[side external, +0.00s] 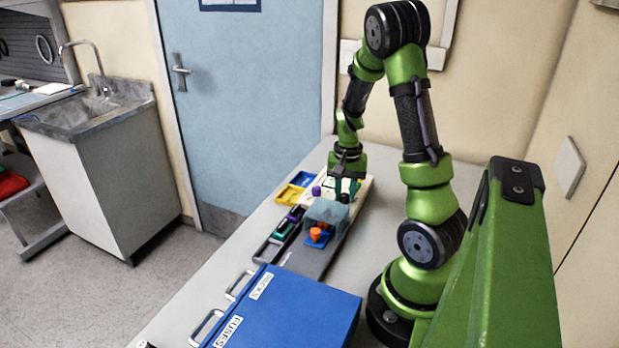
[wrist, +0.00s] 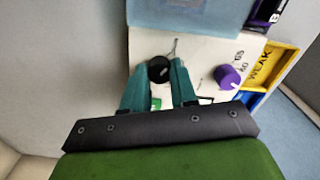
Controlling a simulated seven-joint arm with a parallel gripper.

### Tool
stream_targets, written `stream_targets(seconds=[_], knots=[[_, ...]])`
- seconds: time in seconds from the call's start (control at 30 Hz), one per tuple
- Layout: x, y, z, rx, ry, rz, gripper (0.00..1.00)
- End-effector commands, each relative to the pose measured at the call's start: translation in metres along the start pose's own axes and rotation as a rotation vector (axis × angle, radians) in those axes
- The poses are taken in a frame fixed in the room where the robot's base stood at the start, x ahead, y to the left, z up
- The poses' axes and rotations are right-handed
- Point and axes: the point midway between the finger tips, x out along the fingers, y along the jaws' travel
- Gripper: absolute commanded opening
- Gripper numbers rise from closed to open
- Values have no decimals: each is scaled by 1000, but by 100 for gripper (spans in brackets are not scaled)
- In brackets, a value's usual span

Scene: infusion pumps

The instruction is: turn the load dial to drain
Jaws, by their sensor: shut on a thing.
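A white panel (side external: 367,186) lies on the bench below my arm and also shows in the wrist view (wrist: 201,50). On it are a black round dial (wrist: 160,69) and a purple knob (wrist: 228,77). My gripper (wrist: 159,72) has its teal fingertips on either side of the black dial and is shut on it. The dial's label and setting cannot be read. In the side view my gripper (side external: 345,185) is down at the panel, and the black dial is hidden there. The purple knob (side external: 317,191) shows just left of the fingers, apart from them.
Yellow (side external: 290,194) and blue (side external: 305,179) bins adjoin the panel. In front stand a grey-blue box (side external: 326,213) and an orange knob (side external: 317,234) on a blue base. A blue cabinet (side external: 300,305) fills the near bench. The bench's left strip (side external: 245,222) is clear.

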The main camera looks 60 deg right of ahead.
Motion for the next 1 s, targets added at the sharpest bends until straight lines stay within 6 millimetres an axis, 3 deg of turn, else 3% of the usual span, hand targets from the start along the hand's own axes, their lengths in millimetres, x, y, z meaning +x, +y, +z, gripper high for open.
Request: stream_targets(seconds=[0.6,0.63,0.77,1.0], knots=[[0,0,0,-43,1,0,0],[0,0,0,-43,1,0,32],[0,0,0,-41,0,0,52],[0,0,0,-40,0,0,53]])
